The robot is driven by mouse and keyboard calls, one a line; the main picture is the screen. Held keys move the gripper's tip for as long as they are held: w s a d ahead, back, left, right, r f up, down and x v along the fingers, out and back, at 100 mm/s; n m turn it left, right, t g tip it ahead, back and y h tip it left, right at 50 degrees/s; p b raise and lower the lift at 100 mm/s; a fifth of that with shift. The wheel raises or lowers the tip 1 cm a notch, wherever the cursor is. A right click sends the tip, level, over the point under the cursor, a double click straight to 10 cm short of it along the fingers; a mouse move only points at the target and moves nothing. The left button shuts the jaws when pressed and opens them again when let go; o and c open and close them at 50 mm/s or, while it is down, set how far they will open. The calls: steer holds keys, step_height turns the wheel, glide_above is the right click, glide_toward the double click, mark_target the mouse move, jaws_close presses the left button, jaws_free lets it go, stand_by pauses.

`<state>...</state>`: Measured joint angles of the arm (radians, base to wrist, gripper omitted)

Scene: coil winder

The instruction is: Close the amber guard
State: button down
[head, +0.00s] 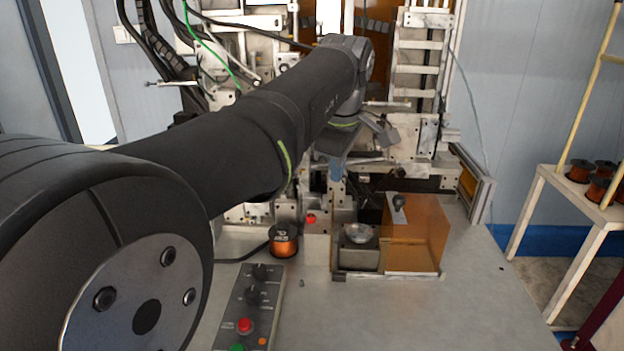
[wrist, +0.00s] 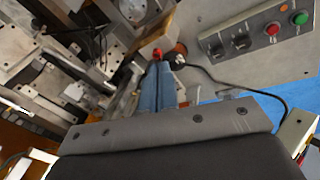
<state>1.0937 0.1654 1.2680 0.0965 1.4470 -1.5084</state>
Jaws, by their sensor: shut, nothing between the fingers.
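The amber guard (head: 425,240) is a see-through orange box-like cover in the head view, on the right part of the bench. A dark knob on a small metal plate (head: 398,207) sits on its upper left. The guard stands to the right of a metal block with a round silver part (head: 357,234), which it leaves uncovered at the front. My gripper (head: 336,178) is shut and empty, above and left of the guard. Its blue fingers lie together in the wrist view (wrist: 159,70). I cannot make out the guard clearly in the wrist view.
A red button (head: 310,217) is near the fingertips' line of sight. A copper wire spool (head: 284,240) and a control box (head: 251,305) stand on the bench to the left. Machine frames rise behind. The bench front right is clear. A shelf with spools (head: 580,170) stands at right.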

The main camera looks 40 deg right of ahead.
steer(key=s+d+f+m+t+y, duration=0.3)
steer(key=s+d+f+m+t, duration=0.4)
steer(key=s+d+m, duration=0.4)
steer(key=s+d+m+t+h, duration=0.3)
steer(key=s+d+m+t, duration=0.3)
steer(key=s+m, duration=0.5)
glide_above(415, 219)
steer(key=s+d, duration=0.2)
steer(key=s, duration=0.1)
step_height(415, 219, down, 2)
steer(key=shift+s+d, duration=0.1)
steer(key=shift+w+a+f+h, duration=0.2)
steer(key=shift+w+a+f, duration=0.1)
steer(key=shift+w+a, duration=0.25)
steer(key=shift+w+a+f+h, duration=0.25)
steer(key=shift+w+a, duration=0.1)
steer(key=shift+w, duration=0.35)
steer(key=shift+w+a+f, duration=0.1)
steer(key=shift+w+a, duration=0.1)
steer(key=shift+w, duration=0.05)
steer(key=w+a, duration=0.9)
steer(key=shift+w+a, duration=0.3)
steer(key=shift+a, duration=0.05)
steer(key=shift+y, duration=0.25)
